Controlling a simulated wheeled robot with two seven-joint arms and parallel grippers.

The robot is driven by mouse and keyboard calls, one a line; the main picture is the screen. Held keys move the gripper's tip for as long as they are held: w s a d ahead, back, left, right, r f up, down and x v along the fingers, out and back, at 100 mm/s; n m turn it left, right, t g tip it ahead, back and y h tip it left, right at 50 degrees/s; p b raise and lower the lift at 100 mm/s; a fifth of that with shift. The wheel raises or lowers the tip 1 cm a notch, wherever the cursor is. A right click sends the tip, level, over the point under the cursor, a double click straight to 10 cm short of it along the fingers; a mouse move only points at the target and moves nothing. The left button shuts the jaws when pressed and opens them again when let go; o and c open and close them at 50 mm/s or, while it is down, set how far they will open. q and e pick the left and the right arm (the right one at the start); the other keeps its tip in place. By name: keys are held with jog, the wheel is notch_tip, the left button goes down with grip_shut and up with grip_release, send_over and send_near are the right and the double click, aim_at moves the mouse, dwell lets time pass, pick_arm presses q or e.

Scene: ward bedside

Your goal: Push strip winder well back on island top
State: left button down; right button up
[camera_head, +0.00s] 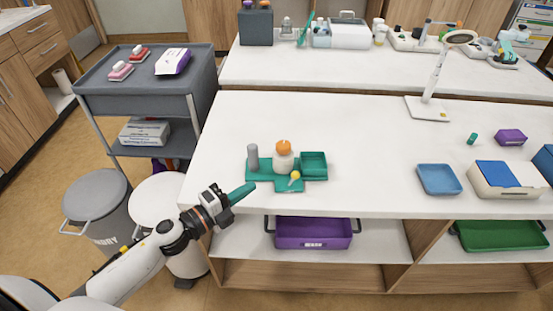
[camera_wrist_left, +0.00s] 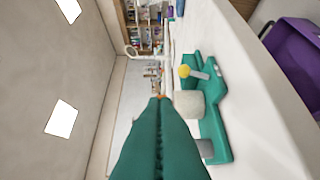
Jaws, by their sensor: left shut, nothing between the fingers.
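The strip winder (camera_head: 262,175) stands upright near the front edge of the white island top (camera_head: 370,135). It has a teal base, a grey post, a pale drum with an orange top, a yellow knob and a square teal tray. It also shows sideways in the left wrist view (camera_wrist_left: 217,128), beside my fingers. My left gripper (camera_head: 251,187) has teal fingers, pressed together and empty. In the head view its tips are just in front of the winder's front left side. I cannot tell whether they touch it. My right gripper is not in view.
The top behind the winder is clear up to a gap before a second counter (camera_head: 300,72). A lamp (camera_head: 430,108), a blue tray (camera_head: 438,179) and a white-and-blue box (camera_head: 505,178) stand to the right. A purple bin (camera_head: 313,233) sits on the shelf below.

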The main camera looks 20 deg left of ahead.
pick_arm(q)
jog(key=shift+w+a+p+x, duration=0.25)
jog(key=shift+a+p+x, duration=0.2)
jog(key=shift+x, duration=1.65)
jog(key=shift+w+a+p+x, duration=0.25)
jog(key=shift+a+p+x, duration=0.15)
jog(key=shift+x, duration=1.7)
jog(key=shift+w+a+p+x, duration=0.25)
jog(key=shift+a+p+x, duration=0.2)
jog(key=shift+x, duration=1.65)
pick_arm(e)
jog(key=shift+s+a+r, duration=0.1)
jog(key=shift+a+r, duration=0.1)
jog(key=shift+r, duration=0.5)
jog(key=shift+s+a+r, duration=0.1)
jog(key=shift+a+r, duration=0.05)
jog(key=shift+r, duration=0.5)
